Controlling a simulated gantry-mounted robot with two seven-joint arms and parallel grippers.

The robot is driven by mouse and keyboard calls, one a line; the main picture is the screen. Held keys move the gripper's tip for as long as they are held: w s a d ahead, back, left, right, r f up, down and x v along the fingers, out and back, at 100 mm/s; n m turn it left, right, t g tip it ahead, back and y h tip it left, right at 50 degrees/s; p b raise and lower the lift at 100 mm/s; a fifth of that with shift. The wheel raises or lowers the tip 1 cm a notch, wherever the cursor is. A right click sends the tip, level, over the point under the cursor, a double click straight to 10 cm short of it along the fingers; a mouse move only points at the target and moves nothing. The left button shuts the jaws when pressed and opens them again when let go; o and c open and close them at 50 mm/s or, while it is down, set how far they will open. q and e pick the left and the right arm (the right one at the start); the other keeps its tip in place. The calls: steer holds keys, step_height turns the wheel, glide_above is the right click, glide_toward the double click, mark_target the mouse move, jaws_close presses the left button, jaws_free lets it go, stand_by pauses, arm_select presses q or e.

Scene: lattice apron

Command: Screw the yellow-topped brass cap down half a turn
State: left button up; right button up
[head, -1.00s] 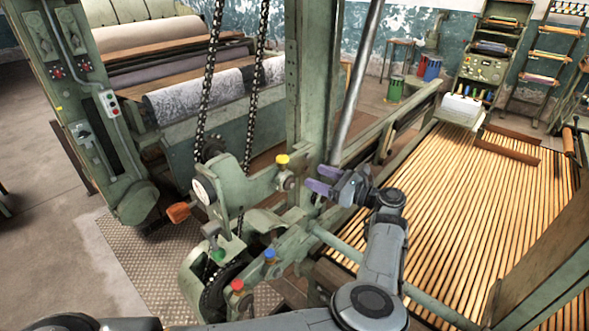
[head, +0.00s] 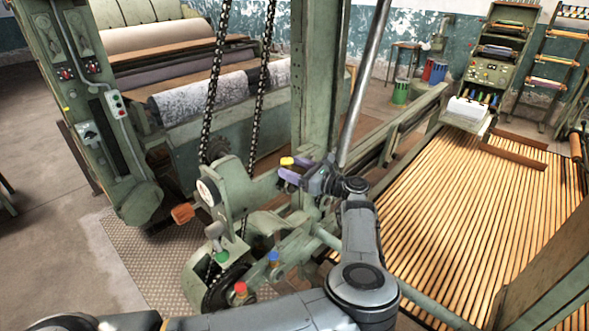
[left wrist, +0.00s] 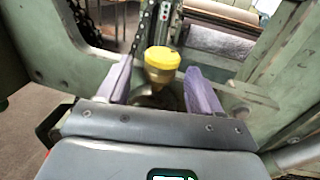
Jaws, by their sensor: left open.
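The yellow-topped brass cap (head: 287,162) sits on the green machine frame, and in the head view my gripper partly covers it. In the left wrist view the cap (left wrist: 161,62) shows its yellow top and brass body, standing between the two purple fingers. My left gripper (head: 292,170) is open, with its fingertips at the cap. In the left wrist view the left gripper (left wrist: 160,88) has one finger on each side of the cap, with visible gaps. The lower part of the cap's seat is blurred. My right gripper is not in view.
Green (head: 222,257), red (head: 240,288) and blue (head: 274,257) caps sit lower on the same frame. An orange knob (head: 183,213) and a white dial (head: 206,192) stand to the left. Chains (head: 262,80) hang behind. A slatted bed (head: 450,210) lies to the right.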

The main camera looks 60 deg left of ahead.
arm_select(q)
steer(key=shift+c, duration=0.3)
steer(key=c, duration=1)
steer(key=shift+d+r+m+t+p, duration=0.1)
steer(key=shift+r+m+t+p, duration=0.15)
steer(key=shift+m+t+p, duration=0.25)
steer(key=m+t+p, duration=0.1)
steer(key=t+p, duration=0.1)
steer(key=p, duration=0.3)
steer(key=s+m+t+y+p, duration=0.1)
steer(key=m+t+p, duration=0.1)
steer(key=p, duration=0.3)
steer(key=shift+r+t+y, duration=0.1)
steer(key=shift+t+y, duration=0.2)
steer(key=shift+t, duration=0.5)
steer(key=shift+f+m+t+p, duration=0.2)
steer(key=shift+m+t+p, duration=0.1)
steer(key=shift+m, duration=0.1)
steer(key=shift+f, duration=0.1)
steer(key=o, duration=1.1)
steer(key=shift+c, duration=0.2)
steer(key=shift+d, duration=0.1)
